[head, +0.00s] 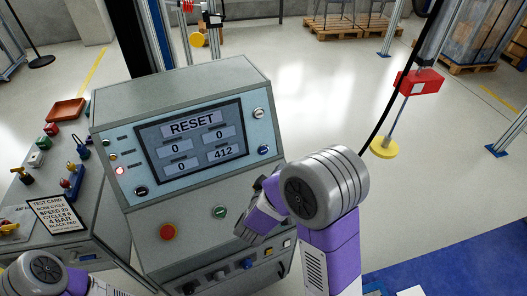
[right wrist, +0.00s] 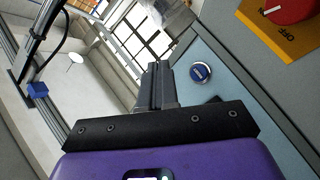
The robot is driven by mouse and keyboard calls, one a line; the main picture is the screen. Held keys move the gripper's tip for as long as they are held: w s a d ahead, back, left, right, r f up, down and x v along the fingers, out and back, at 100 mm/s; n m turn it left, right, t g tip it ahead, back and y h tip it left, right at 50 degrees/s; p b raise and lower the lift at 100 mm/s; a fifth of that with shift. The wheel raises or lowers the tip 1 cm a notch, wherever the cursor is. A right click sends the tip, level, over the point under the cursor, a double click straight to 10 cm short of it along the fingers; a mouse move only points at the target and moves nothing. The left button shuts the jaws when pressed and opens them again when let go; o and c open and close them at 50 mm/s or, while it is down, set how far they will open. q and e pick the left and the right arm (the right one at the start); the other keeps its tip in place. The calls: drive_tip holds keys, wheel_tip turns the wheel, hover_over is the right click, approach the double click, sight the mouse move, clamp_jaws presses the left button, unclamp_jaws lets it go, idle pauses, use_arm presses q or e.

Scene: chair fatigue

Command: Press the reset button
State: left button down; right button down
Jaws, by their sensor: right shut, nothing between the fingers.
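The grey console (head: 190,88) has a light-blue front panel with a screen (head: 193,142) reading RESET. A round blue button (head: 263,150) with a silver rim sits at the panel's right edge. The blue button also shows in the right wrist view (right wrist: 200,72), just right of the fingertips, apart from them in the picture; its label is too small to read. My right gripper (head: 262,182) is shut and empty in front of the console's right side, below the blue button. Its fingers show in the right wrist view (right wrist: 154,85). My left gripper's fingers are not in view.
A red stop button (head: 168,231) and green button (head: 220,212) are on the lower front. A red OFF switch (right wrist: 290,8) on a yellow plate is near the blue button in the wrist view. A side bench with a test card (head: 56,214) stands left.

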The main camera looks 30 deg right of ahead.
sight(264, 151)
drive_tip(key=shift+w+d+f+b, duration=0.1)
drive_tip(key=shift+w+f+b, duration=0.25)
drive_tip(key=shift+w, duration=1)
drive_tip(key=shift+w+a+f+b, duration=0.1)
drive_tip(key=shift+w+f+b, duration=0.3)
drive_tip(key=shift+w, duration=0.9)
drive_tip(key=shift+w+d+f+b, duration=0.1)
drive_tip(key=shift+w+f+b, duration=0.25)
drive_tip(key=shift+w, duration=1)
drive_tip(key=shift+w, duration=0.2)
drive_tip(key=shift+w+p, duration=0.2)
drive_tip(key=shift+p, duration=0.15)
